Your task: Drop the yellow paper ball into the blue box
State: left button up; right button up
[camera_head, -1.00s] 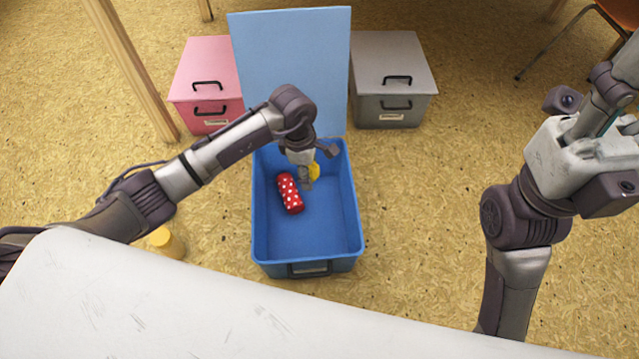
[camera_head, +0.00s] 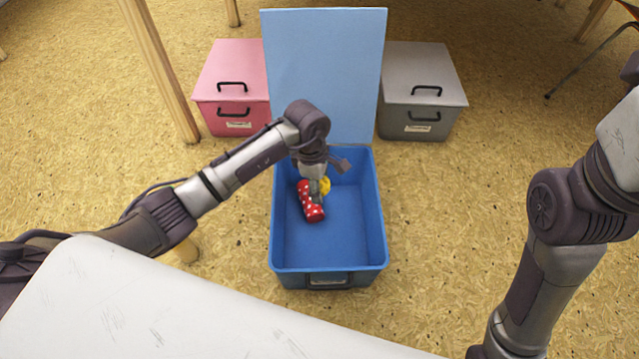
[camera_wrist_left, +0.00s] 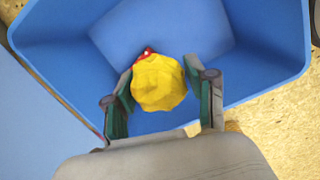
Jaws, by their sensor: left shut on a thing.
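The blue box (camera_head: 355,258) stands open on the floor in the head view, its light blue lid (camera_head: 325,70) raised at the back. My left gripper (camera_head: 321,192) reaches down over the box and is shut on the yellow paper ball (camera_head: 326,185). In the left wrist view the crumpled ball (camera_wrist_left: 158,83) sits between the two fingers, with the blue box (camera_wrist_left: 265,50) below it. The ball's height above the box floor is hard to tell. My right gripper is out of the head view; only its arm shows at the right.
A red cylinder with white dots (camera_head: 311,202) lies in the blue box beside my left gripper. A pink box (camera_head: 225,80) and a grey box (camera_head: 425,85) stand closed behind. A wooden leg (camera_head: 160,70) rises at the left.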

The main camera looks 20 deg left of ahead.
pick_arm(q)
jog(key=o, duration=0.8)
jog(key=r, duration=0.4)
jog(key=a+r, duration=0.1)
jog(key=r, duration=0.7)
jog(key=shift+s+a, duration=0.1)
jog(key=shift+a, duration=0.1)
